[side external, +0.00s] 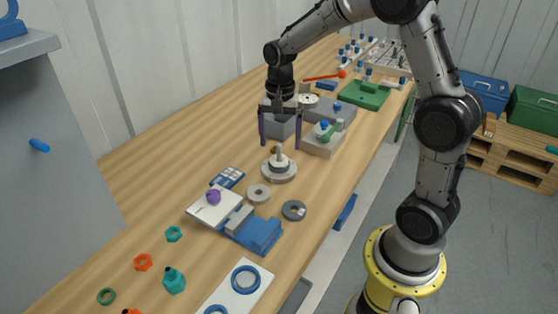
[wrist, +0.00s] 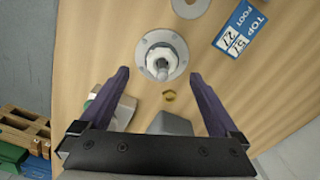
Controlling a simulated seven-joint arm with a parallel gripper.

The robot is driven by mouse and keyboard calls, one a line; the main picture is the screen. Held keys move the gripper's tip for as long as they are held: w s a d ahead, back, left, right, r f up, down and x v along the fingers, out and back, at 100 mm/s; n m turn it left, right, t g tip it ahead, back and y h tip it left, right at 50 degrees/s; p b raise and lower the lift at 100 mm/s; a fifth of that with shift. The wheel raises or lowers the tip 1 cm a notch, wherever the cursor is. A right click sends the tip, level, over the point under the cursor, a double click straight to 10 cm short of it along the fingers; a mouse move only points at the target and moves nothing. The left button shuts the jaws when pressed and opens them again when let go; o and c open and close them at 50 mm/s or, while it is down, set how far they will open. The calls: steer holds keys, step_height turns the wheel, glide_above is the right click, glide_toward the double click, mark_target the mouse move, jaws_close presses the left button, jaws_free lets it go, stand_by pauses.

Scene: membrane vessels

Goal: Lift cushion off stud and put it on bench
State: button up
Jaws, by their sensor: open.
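A grey post, which I take as the stud (side external: 279,152), stands upright on a round grey flanged base (side external: 291,175). In the wrist view the stud (wrist: 161,73) rises from the bolted base (wrist: 177,43). A pale collar (wrist: 155,58) sits around the stud low down; it looks like the cushion, but I cannot tell for sure. My gripper (side external: 281,139) is open and empty, pointing down above the base. In the wrist view its purple fingers (wrist: 160,75) are spread wide, on either side of the stud's line and apart from it.
Bare wooden bench (side external: 180,150) is free to the left.

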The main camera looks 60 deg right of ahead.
steer(key=shift+w+a+f, duration=0.1)
steer(key=shift+a+f, duration=0.05)
steer(key=shift+f, duration=2.6)
steer(key=shift+c, duration=0.2)
steer(key=c, duration=1.4)
steer(key=shift+r, duration=6.6)
